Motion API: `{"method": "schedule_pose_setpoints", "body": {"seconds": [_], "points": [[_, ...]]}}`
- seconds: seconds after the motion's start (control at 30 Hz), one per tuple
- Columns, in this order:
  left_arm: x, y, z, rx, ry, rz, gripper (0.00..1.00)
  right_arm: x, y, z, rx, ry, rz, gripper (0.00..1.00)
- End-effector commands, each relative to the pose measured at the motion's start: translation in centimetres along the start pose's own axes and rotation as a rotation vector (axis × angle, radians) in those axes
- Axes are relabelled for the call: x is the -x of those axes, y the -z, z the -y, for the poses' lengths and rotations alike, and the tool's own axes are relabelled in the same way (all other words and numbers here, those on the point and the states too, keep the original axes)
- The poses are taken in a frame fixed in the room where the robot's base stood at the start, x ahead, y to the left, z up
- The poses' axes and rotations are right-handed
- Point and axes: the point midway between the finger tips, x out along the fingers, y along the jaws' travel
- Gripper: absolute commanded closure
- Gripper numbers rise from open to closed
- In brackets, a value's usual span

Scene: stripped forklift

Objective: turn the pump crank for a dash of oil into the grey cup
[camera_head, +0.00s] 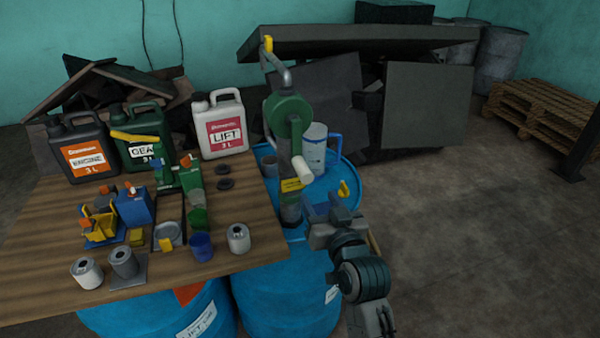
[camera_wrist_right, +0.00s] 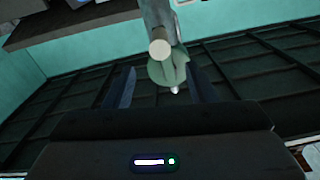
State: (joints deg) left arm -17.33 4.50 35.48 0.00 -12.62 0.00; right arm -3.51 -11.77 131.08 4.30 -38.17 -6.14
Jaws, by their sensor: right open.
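The green pump (camera_head: 290,115) stands upright on a blue drum (camera_head: 350,205) at the table's right edge. Its crank has a pale cylindrical grip (camera_head: 303,170), pointing down toward the front right. My right gripper (camera_head: 320,210) is open and empty, below the grip and apart from it. In the right wrist view the grip's round end (camera_wrist_right: 159,48) shows ahead, between the lines of the two open fingers (camera_wrist_right: 162,88). A pale grey vessel (camera_head: 315,148) with a blue handle stands behind the pump; I cannot tell whether it is the grey cup. My left gripper is out of view.
The wooden table (camera_head: 50,230) holds several jugs, including a white LIFT jug (camera_head: 222,125), a blue cup (camera_head: 202,246), grey cylinders (camera_head: 123,263) and small parts. Scrap panels (camera_head: 430,105) and a pallet (camera_head: 545,115) lie behind. The floor at right is clear.

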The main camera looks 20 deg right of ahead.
Motion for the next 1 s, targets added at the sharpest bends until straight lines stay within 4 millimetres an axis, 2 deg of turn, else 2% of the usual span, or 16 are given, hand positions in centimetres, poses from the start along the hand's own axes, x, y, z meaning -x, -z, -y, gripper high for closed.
{"method": "schedule_pose_setpoints", "body": {"seconds": [0.17,0.6,0.8,1.0], "points": [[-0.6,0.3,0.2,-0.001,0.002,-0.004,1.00,-1.7,0.0,0.0,0.001,0.000,-0.004,0.49],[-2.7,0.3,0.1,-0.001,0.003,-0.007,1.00,-9.0,-0.1,-0.1,0.002,0.000,-0.003,0.49],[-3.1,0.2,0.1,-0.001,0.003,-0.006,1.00,-10.5,0.0,0.0,0.001,0.000,-0.002,0.49],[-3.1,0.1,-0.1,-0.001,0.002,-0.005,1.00,-10.7,0.0,0.0,0.000,-0.001,-0.001,0.49]]}}
